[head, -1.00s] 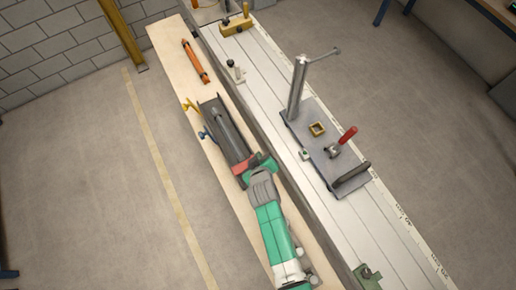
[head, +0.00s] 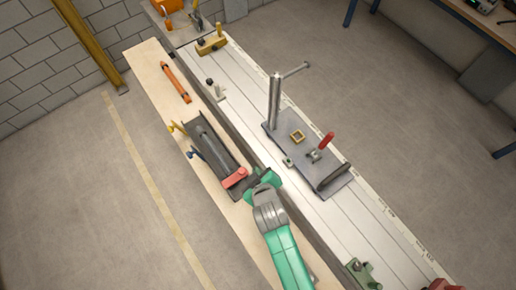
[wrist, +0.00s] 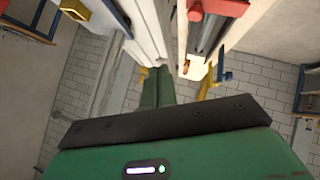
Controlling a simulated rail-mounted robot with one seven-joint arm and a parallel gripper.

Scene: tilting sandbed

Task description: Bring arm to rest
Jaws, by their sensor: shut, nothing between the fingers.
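My arm (head: 284,250), green with a grey joint, reaches up from the bottom of the head view. It ends in a green part close to the red end piece of a dark trough (head: 211,146), beside the bench edge. The fingertips cannot be made out there. In the wrist view my gripper (wrist: 156,72) shows two green fingers side by side, shut and empty, beyond the green hand with its dark bar and small light. The trough and its red piece (wrist: 222,8) show at the top right of that view, apart from the fingers.
A grey plate (head: 300,150) with a metal post, a small brass frame and a red-handled clamp sits on the white slotted bench (head: 235,98). An orange tool (head: 175,84) lies on the wooden board (head: 147,62). Yellow and blue knobs stand beside the trough. Floor at left is clear.

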